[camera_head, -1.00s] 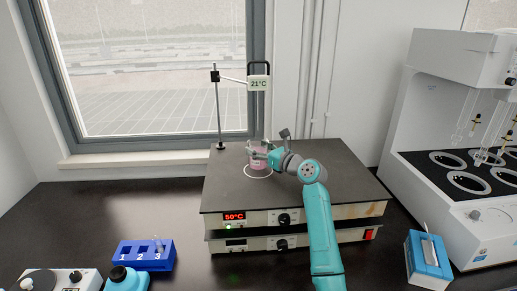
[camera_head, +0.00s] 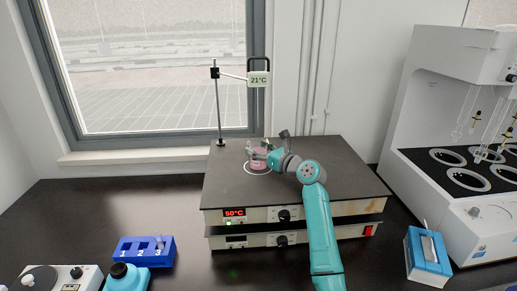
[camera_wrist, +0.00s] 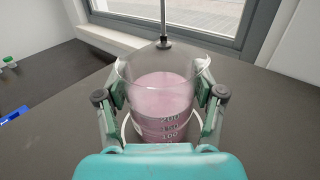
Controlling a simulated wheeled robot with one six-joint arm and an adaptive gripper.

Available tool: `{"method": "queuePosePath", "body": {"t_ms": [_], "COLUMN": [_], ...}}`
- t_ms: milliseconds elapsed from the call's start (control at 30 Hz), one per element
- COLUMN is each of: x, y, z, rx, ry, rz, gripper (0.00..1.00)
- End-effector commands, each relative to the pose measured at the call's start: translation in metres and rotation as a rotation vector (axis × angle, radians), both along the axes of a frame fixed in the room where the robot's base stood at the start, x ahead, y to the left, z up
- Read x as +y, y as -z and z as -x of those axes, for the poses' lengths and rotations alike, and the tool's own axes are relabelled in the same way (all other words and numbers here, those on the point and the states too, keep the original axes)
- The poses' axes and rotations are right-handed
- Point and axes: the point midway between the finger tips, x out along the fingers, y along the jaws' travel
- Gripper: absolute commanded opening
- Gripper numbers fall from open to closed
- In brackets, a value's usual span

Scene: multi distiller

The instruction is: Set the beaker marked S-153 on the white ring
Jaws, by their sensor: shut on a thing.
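A glass beaker with pink liquid (camera_head: 259,165) is held upright by my gripper (camera_head: 258,152) over the white ring (camera_head: 248,171) on the hot plate's dark top. In the wrist view the beaker (camera_wrist: 163,90) fills the middle, with volume marks facing me. My gripper (camera_wrist: 161,98) has a finger pressed on each side of it. Part of the white ring (camera_wrist: 127,128) shows around the beaker's lower part. The beaker's base is hidden, so I cannot tell whether it touches the plate. The marking S-153 is not readable.
The hot plate (camera_head: 330,180) shows 50°C and has free room on top. A stand with a 21°C display (camera_head: 259,80) rises behind the beaker. A blue rack (camera_head: 133,252) is at front left, a blue box (camera_head: 428,257) at front right, and a white multi distiller (camera_head: 480,190) at right.

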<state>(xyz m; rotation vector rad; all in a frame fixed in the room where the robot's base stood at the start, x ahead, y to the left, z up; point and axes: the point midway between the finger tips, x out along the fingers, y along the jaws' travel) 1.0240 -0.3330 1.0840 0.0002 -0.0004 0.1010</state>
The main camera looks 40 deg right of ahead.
Motion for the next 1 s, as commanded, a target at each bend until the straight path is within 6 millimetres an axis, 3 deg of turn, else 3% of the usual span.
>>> {"method": "queuePosePath", "body": {"t_ms": [1000], "x": [0.000], "y": [0.018], "z": [0.000], "rx": [0.008], "ry": [0.000], "rz": [-0.006], "gripper": [0.20]}}
